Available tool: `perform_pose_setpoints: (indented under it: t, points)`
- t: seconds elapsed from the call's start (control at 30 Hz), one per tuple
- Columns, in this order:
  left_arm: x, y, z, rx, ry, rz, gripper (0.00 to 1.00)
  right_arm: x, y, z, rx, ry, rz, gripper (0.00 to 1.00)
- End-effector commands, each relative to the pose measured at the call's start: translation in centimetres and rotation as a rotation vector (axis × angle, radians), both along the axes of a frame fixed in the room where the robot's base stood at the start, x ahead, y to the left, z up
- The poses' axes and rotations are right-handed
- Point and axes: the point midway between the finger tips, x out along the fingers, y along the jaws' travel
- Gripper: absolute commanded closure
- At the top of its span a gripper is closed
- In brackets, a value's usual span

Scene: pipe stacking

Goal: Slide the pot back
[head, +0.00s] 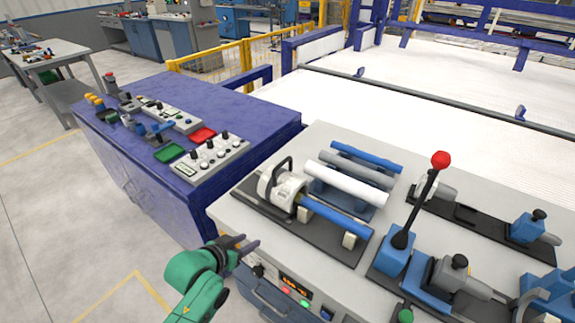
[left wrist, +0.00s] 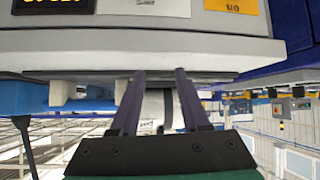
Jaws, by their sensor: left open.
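The pot seems to be the white cylindrical unit with a black looped handle (head: 281,187), lying on a dark rail base (head: 256,209) on the grey bench. A blue pipe (head: 335,217) runs from its right end over light supports. My left gripper (head: 250,243) is at the bench's front left edge, in front of the pot and apart from it. In the left wrist view, my left gripper (left wrist: 160,74) shows two dark fingers spread apart with nothing held. The white body of the pot (left wrist: 155,105) shows beyond, between the fingers. My right gripper is not in view.
A rack behind the pot holds a white pipe (head: 345,184), a grey pipe and a blue pipe. A red-knobbed lever (head: 425,195) rises to the right. A blue cabinet (head: 190,130) with control panels stands left. The bench's front panel (head: 290,287) has buttons and a display.

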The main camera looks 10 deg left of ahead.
Motion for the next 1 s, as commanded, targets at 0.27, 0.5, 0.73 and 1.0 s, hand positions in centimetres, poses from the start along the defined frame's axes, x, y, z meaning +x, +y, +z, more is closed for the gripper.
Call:
perform_pose_setpoints:
  t: [0.27, 0.5, 0.73, 1.0]
  points:
    - [5.3, -0.6, 11.0, -0.246, -0.478, -0.061, 0.54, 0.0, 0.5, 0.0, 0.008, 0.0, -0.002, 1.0]
    - [6.8, -0.8, 14.0, -0.318, -0.589, -0.072, 0.54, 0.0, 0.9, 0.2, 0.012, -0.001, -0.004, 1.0]
    - [11.7, -2.8, 14.3, -0.317, -0.59, -0.074, 0.54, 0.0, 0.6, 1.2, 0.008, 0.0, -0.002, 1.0]
    - [17.8, -5.2, 13.9, -0.316, -0.585, -0.073, 0.54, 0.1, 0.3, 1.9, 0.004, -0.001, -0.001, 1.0]
